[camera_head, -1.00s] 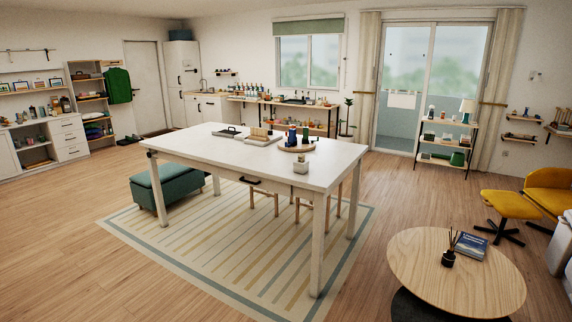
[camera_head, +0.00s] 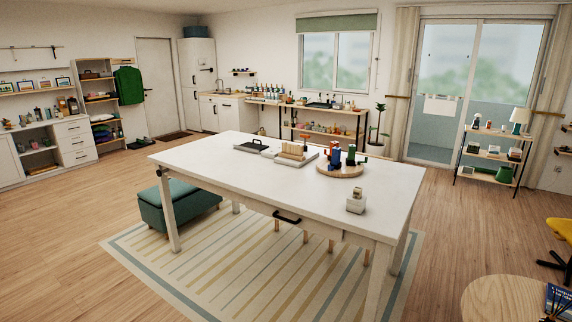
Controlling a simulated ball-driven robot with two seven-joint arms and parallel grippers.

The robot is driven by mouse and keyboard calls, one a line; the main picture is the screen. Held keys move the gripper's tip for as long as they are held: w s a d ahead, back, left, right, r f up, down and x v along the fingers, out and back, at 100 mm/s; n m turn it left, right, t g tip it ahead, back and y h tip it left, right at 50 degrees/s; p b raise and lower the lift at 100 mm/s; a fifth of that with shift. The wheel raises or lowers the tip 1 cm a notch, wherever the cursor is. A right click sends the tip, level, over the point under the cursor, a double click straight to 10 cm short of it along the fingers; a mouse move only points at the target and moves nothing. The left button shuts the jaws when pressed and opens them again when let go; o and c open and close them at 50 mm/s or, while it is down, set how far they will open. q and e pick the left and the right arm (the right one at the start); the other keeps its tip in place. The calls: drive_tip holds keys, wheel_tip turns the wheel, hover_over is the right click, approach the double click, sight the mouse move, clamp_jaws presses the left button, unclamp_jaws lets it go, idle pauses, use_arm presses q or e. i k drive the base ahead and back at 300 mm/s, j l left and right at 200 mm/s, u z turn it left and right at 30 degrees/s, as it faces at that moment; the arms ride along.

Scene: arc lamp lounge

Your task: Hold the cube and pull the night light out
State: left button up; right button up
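A small whitish cube (camera_head: 355,207) stands near the front right corner of the white table (camera_head: 240,180). A small pale piece (camera_head: 358,193) sits on or in its top; it is too small to tell whether this is the night light. Neither of my grippers shows in the head view.
On the table are a dark tray (camera_head: 252,146), a light tray with a wooden block or rack (camera_head: 292,152), and a round wooden board (camera_head: 340,170) with blue, red and green items. A green bench (camera_head: 178,206) stands by the table's left side. A round wooden table (camera_head: 502,301) is at lower right. Floor is free at left.

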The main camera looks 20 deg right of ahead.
sight(358, 191)
drive_tip(key=i+z, duration=0.25)
drive_tip(key=i, duration=0.15)
drive_tip(key=i+j+z, duration=0.5)
drive_tip(key=i, duration=0.25)
